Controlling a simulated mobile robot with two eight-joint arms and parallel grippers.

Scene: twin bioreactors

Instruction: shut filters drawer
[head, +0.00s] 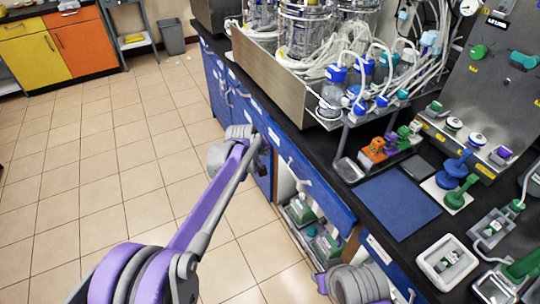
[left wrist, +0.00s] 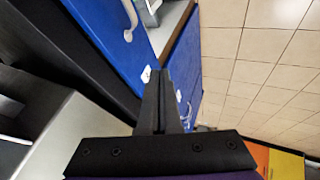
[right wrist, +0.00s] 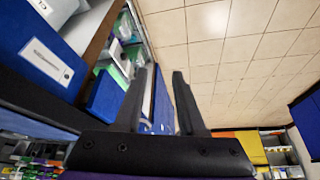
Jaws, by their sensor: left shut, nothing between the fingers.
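A long blue drawer front (head: 312,186) with a pale handle sits under the black bench top; I cannot tell how far out it stands or read a filters label on it. My left gripper (head: 264,146) is shut and empty beside its far end. In the left wrist view the closed fingers (left wrist: 162,76) are close to a blue front (left wrist: 100,28) with a white handle. My right gripper (right wrist: 157,74) is open and empty, low by the cabinets. A blue front with a white label (right wrist: 42,62) lies left of its fingers. In the head view its fingers are hidden.
An open cabinet bay (head: 296,208) with green-and-grey items lies below the blue front. The black bench top (head: 345,170) carries bioreactor vessels, tubing and a blue mat (head: 398,202). The tiled floor (head: 100,150) at left is clear.

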